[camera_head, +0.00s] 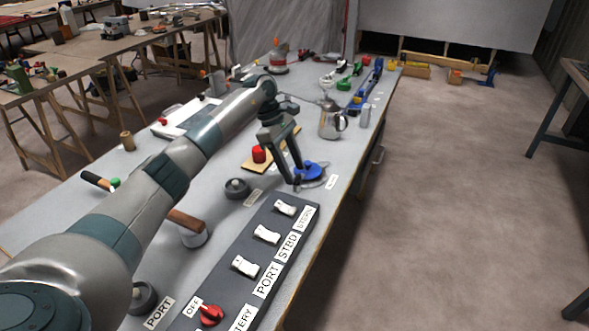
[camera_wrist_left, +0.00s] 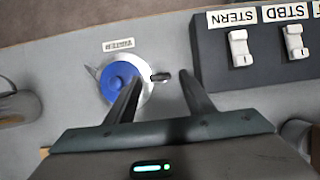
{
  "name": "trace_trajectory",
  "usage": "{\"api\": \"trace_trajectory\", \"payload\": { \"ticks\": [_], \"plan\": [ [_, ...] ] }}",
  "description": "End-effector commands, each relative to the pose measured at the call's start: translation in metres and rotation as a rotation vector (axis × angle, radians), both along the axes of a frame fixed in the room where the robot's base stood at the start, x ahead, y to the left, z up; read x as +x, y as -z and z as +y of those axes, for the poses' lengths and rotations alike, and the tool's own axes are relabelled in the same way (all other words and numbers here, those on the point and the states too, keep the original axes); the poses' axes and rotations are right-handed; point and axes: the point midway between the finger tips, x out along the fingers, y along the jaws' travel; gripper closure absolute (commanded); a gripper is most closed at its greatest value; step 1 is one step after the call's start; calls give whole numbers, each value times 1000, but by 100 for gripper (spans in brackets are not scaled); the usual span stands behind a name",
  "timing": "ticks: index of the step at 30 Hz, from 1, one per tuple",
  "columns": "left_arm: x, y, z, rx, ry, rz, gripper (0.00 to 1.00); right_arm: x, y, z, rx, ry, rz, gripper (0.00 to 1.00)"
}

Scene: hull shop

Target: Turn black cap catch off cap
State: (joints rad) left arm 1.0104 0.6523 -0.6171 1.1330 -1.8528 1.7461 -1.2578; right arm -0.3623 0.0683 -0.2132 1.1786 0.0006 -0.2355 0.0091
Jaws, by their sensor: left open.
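The blue cap (camera_head: 309,171) sits on a round silver plate on the grey bench top. In the left wrist view the blue cap (camera_wrist_left: 116,76) is at centre left. The small black cap catch (camera_wrist_left: 161,77) lies at the plate's right edge, beside the cap. I cannot make the catch out in the head view. My left gripper (camera_head: 297,178) points down over the plate, open and empty. In its wrist view the left gripper's fingers (camera_wrist_left: 159,78) stand on either side of the catch, the left one overlapping the cap. My right gripper is not in view.
A dark switch panel (camera_head: 283,221) with white switches and a red knob (camera_head: 210,314) stands close by. A metal jug (camera_head: 331,120) and a red cap (camera_head: 259,154) on a wooden board are behind. A WATER label (camera_wrist_left: 118,44) lies by the plate.

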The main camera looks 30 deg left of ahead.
Motion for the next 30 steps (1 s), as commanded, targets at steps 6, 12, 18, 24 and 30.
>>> {"api": "trace_trajectory", "payload": {
  "ticks": [6, 12, 18, 24, 30],
  "plan": [
    [0, 14, -6, -1, 0, -1, 52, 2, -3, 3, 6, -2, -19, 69],
    [0, 15, -6, -1, 0, -1, 52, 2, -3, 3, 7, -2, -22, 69],
    [0, 15, -6, -1, 0, -1, 68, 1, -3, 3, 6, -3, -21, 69],
    [0, 15, -6, -1, 0, -1, 93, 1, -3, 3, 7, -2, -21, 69],
    [0, 15, -6, -1, -14, 0, 93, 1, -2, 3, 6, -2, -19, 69]
  ]
}}
